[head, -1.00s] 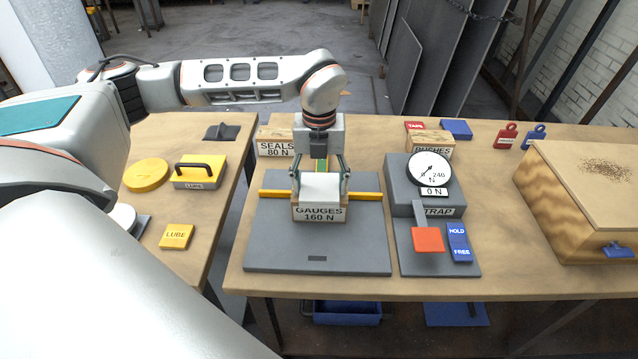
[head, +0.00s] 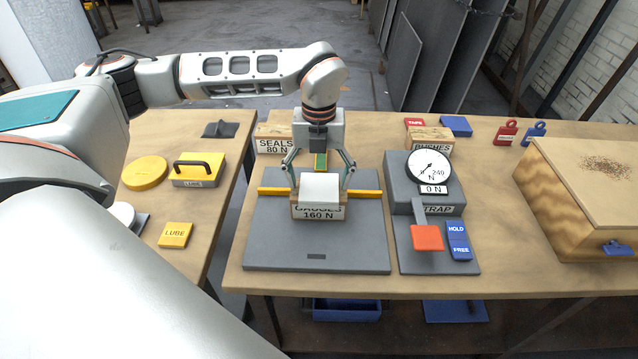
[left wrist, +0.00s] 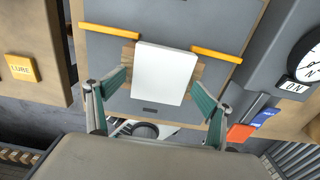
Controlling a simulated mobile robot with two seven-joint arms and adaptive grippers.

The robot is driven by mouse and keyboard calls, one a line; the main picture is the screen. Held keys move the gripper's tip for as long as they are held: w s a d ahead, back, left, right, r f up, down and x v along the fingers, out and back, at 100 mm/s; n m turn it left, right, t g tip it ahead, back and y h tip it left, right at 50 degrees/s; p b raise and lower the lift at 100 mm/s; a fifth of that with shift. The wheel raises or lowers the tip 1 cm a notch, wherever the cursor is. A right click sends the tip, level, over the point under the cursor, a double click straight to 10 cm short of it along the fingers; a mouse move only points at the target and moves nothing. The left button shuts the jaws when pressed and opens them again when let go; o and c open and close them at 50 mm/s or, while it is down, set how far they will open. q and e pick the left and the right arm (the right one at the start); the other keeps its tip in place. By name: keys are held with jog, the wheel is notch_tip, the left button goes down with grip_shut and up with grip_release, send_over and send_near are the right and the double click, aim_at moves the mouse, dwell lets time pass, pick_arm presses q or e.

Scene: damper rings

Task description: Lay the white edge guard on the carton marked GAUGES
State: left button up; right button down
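The white edge guard (head: 319,187) lies on top of the carton marked GAUGES 160 N (head: 318,213) and hangs over its front edge, partly covering the word GAUGES. The carton sits on a grey plate (head: 275,240). My left gripper (head: 320,182) is right above the carton, its fingers spread to either side of the guard. In the left wrist view the guard (left wrist: 164,72) lies flat between the open fingers, with gaps between it and the finger pads. My right gripper is not in view.
Yellow bars (head: 368,194) lie at both sides of the carton. A SEALS carton (head: 275,146) stands behind left. The grey strap device with a dial (head: 428,168) and red lever pad (head: 427,238) is close on the right. A large wooden box (head: 590,200) stands further right.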

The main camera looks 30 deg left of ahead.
aim_at(319, 187)
pick_arm(q)
notch_tip(319, 187, up, 11)
jog(key=shift+r, duration=0.15)
dwell(0.7)
